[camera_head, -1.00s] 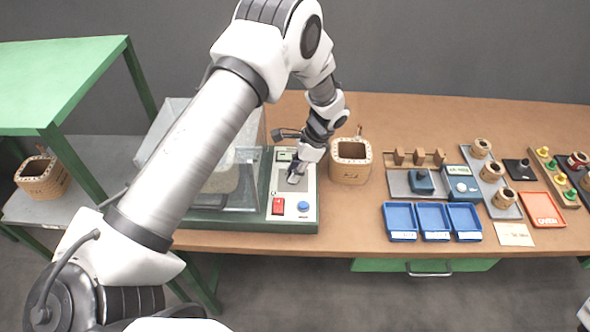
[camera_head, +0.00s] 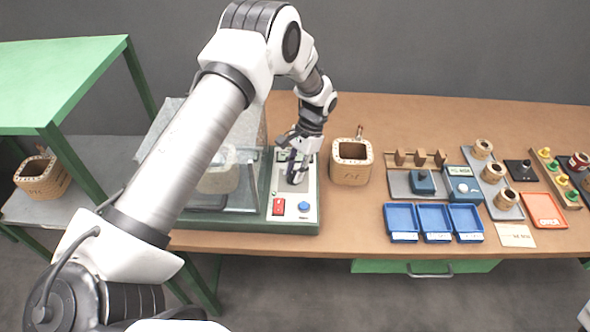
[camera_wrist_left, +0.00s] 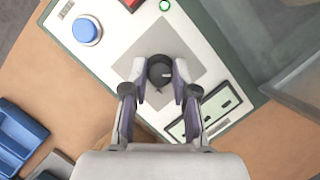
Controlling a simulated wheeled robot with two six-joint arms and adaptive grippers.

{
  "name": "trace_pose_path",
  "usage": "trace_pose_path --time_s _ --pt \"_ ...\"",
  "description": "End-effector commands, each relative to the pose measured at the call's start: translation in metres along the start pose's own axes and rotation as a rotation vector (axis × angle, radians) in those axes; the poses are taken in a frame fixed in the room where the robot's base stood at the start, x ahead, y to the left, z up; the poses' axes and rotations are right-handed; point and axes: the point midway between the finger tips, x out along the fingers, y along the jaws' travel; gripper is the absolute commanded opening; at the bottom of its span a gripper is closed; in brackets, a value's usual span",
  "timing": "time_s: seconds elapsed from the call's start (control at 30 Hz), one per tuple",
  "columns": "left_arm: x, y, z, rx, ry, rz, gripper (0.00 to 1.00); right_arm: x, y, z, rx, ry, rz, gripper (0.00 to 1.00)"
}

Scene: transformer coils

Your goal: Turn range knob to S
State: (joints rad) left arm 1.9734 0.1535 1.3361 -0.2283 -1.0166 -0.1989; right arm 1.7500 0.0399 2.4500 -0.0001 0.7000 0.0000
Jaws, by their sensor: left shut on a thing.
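The range knob (camera_wrist_left: 160,72) is a dark round knob with a small light mark, on a grey square of the white control panel (camera_wrist_left: 112,52). In the left wrist view my left gripper (camera_wrist_left: 160,76) has a fingertip on each side of the knob and is shut on it. In the head view the same gripper (camera_head: 297,176) points down onto the control panel (camera_head: 310,188), and its fingers largely hide the knob. The knob's scale letters are not readable. My right gripper is not in view.
A red switch (camera_head: 278,206) and a blue button (camera_head: 304,206) sit near the panel's front. A clear-walled box (camera_head: 240,185) stands left of the panel, close to my gripper. A wooden coil (camera_head: 351,163) stands to its right. Blue trays (camera_head: 434,223) lie farther right.

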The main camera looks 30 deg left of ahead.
Motion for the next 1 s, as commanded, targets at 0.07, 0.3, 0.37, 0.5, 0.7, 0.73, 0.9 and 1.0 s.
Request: trace_pose_path --time_s 0.07,0.3,0.37,0.5,0.7,0.73,0.9,1.0 --pt "0.005 0.002 0.002 -0.005 -0.01 0.007 0.0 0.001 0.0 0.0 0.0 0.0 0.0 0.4" --pt "0.004 0.001 0.002 -0.007 -0.01 0.007 0.0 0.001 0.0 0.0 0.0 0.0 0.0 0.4" --pt "0.004 0.001 0.002 -0.007 -0.01 0.007 0.0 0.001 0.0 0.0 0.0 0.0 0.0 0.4" --pt "0.004 0.001 0.002 -0.006 -0.009 0.006 0.52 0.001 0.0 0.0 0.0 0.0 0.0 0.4" --pt "0.002 0.001 0.001 -0.006 -0.004 0.004 0.52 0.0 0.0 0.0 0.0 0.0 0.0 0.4" --pt "0.002 0.001 0.001 -0.006 -0.004 0.004 0.52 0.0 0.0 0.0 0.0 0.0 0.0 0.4" --pt "-0.01 0.0 0.0 -0.006 -0.001 0.002 0.52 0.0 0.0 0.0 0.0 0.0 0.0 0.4" --pt "-0.03 0.0 0.0 -0.006 0.0 0.001 0.52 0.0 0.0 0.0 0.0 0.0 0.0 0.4"
